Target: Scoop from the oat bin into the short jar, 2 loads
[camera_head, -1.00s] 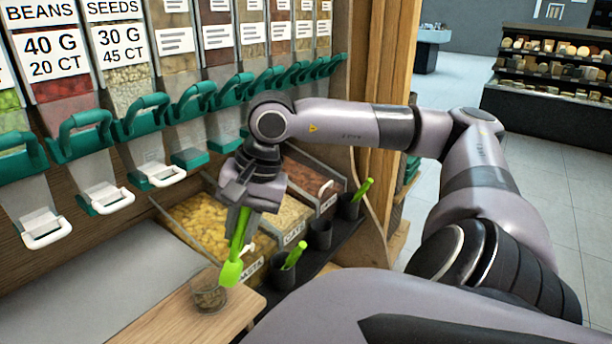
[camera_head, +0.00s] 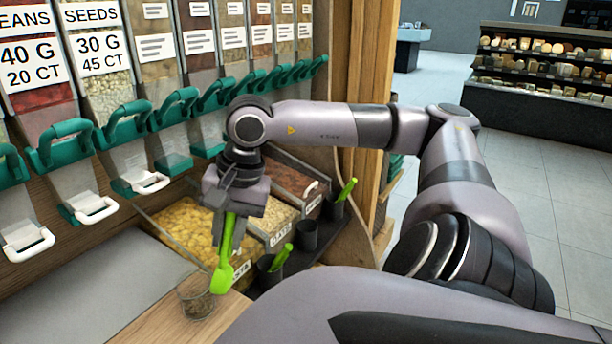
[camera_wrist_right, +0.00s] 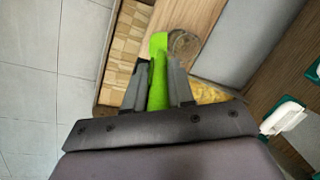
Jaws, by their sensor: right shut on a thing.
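My right gripper (camera_head: 232,203) is shut on a green scoop (camera_head: 223,272), which hangs down with its head just right of the short jar's rim. The scoop (camera_wrist_right: 157,92) also shows between the fingers in the right wrist view. The short jar (camera_head: 196,296) is clear glass and stands on the wooden counter with some brownish contents low inside. The oat bin (camera_head: 283,222), labelled OATS, is behind and right of the gripper, with pale flakes in it. Whether the scoop holds oats cannot be told. My left gripper is not in view.
A pasta bin (camera_head: 185,225) is left of the oat bin, and a bin of reddish-brown contents (camera_head: 292,180) is on its right. Dark cups (camera_head: 307,238) with other green scoops (camera_head: 281,257) line the bins' front. Dispensers with green handles (camera_head: 125,125) hang above.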

